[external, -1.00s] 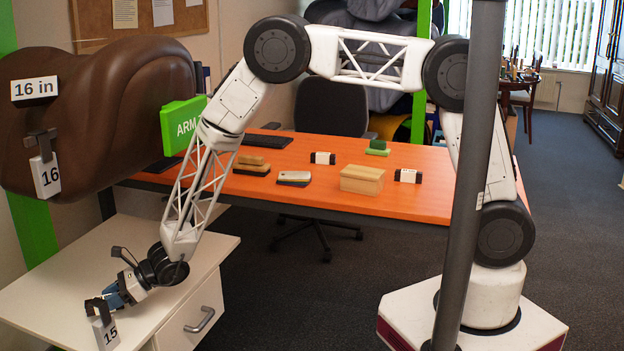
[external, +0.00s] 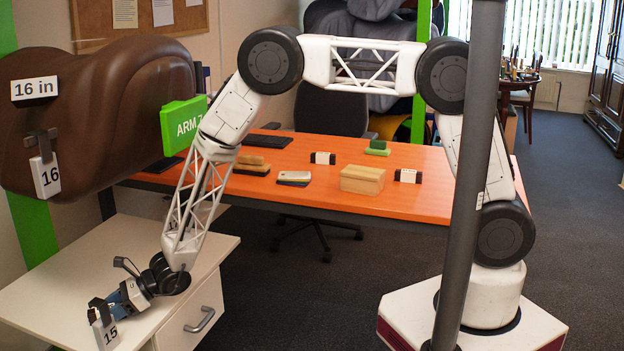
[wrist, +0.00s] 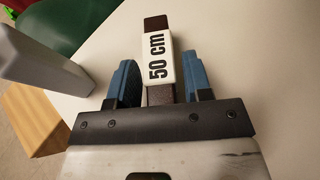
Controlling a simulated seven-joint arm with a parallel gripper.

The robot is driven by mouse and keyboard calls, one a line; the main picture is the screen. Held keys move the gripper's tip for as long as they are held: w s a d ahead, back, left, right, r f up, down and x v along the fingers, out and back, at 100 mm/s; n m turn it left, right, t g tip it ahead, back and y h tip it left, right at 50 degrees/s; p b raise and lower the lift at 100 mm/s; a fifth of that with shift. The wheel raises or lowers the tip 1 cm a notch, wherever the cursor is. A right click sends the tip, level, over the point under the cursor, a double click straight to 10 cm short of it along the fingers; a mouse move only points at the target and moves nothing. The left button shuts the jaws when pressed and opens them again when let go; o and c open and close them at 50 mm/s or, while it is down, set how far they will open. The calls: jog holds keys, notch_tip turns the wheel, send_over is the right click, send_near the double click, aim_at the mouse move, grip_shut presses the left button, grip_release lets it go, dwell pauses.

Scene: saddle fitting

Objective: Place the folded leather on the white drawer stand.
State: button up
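The folded leather (wrist: 156,23) is a narrow dark brown strip with a white band reading "50 cm". In the wrist view it lies between the two blue fingers of my gripper (wrist: 160,82), with narrow gaps showing on both sides, so my gripper looks open around it. Behind it is the pale top of the white drawer stand (wrist: 260,50); I cannot tell whether the leather touches it. In the external view my gripper (external: 118,304) is low over the front part of the white drawer stand (external: 75,262). The leather cannot be made out clearly there.
An orange desk (external: 330,190) with several small items is behind. The stand's middle is clear.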

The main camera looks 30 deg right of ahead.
jog(key=shift+o, duration=0.7)
jog(key=shift+r, duration=0.2)
jog(key=shift+v, duration=6)
jog(key=shift+f, duration=0.1)
jog(key=shift+d, duration=0.1)
